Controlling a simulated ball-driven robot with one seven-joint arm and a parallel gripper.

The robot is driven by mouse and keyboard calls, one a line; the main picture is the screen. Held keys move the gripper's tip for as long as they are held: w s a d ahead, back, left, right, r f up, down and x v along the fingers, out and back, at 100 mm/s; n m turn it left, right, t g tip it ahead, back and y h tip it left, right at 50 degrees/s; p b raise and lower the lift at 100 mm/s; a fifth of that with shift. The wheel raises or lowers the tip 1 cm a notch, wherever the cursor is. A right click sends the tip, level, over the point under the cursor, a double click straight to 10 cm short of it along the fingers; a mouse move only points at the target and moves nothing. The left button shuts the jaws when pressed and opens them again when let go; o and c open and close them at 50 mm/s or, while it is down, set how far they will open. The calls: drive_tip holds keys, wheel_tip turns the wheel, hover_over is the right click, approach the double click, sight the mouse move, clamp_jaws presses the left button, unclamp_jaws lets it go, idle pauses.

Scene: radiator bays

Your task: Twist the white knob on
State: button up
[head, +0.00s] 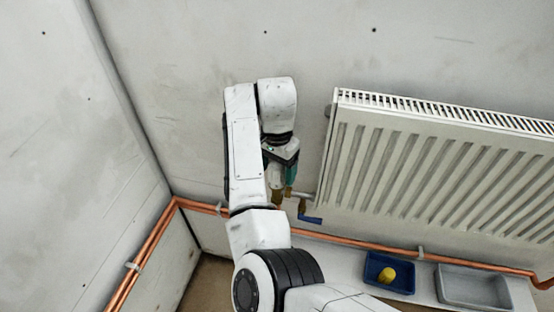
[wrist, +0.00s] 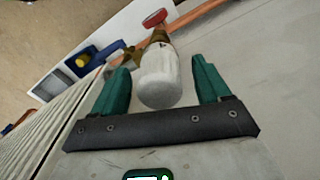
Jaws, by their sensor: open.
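The white knob (wrist: 158,78) is a rounded cylinder on a brass valve fitting (wrist: 158,38) in the wrist view. My gripper (wrist: 161,68) is open, with one green finger on each side of the knob. Gaps show between the knob and both fingers, so it is not gripped. In the head view my gripper (head: 283,165) is by the wall, left of the radiator, pointing down above the brass fitting (head: 290,192).
A red handle (wrist: 154,18) lies beyond the knob. A blue lever (head: 309,218) hangs below the fitting. The radiator (head: 440,165) is close on the right. Copper pipes (head: 350,243) run along the wall. A blue tray (head: 370,275) holding a yellow object and a grey tray (head: 474,303) sit below.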

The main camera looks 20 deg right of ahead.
drive_tip(key=shift+f, duration=0.1)
drive_tip(key=shift+c, duration=0.2)
drive_tip(key=c, duration=1.1)
drive_tip(key=shift+f+p, duration=0.25)
drive_tip(key=shift+p, duration=0.05)
drive_tip(key=shift+c, duration=0.2)
drive_tip(key=m, duration=0.5)
drive_tip(key=shift+m+p, duration=0.3)
drive_tip(key=shift+m, duration=0.1)
drive_tip(key=m, duration=0.6)
drive_tip(key=shift+f, duration=0.1)
drive_tip(key=o, duration=1.2)
drive_tip(key=shift+o, duration=0.4)
